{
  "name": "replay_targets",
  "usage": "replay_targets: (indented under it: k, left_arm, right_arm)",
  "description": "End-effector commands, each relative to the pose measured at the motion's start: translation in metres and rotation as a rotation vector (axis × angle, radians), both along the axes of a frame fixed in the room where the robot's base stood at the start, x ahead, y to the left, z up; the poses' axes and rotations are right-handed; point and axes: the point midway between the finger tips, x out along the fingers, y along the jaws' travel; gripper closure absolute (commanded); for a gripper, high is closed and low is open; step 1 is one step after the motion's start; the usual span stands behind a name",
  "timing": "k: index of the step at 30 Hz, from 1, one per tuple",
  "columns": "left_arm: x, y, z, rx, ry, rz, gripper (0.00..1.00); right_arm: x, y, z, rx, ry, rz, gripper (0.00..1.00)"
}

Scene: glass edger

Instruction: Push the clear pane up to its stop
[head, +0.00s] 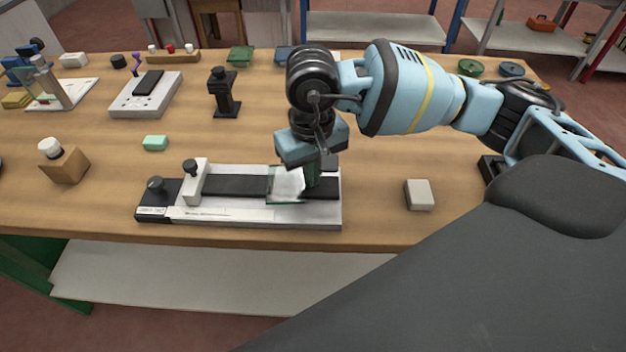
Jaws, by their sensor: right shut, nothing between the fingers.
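The clear pane (284,184), a small glassy square with a greenish edge, lies on the dark strip of the edger (255,213), towards its right end. A white block with a black knob (195,181) stands across the strip to the left, with bare strip between it and the pane. My right gripper (312,183) is shut and points down at the pane's right edge. It looks close to or touching that edge; I cannot tell which. Its fingertips are partly hidden by the pane and the gripper body. My left gripper is not in view.
A beige block (419,195) lies right of the edger. A green block (155,143) and a wooden block with a white knob (62,162) are to the left. A black stand (223,93) rises behind. The table's front edge runs close below the edger.

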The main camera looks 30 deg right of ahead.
Motion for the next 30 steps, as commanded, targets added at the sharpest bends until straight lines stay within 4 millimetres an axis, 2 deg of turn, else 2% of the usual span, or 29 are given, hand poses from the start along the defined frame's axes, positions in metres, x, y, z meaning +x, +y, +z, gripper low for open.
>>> replay_targets:
  k: [30]
  left_arm:
    - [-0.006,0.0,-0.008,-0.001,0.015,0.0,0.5]
  right_arm:
    - [0.014,0.023,0.0,0.001,0.0,0.001,1.0]
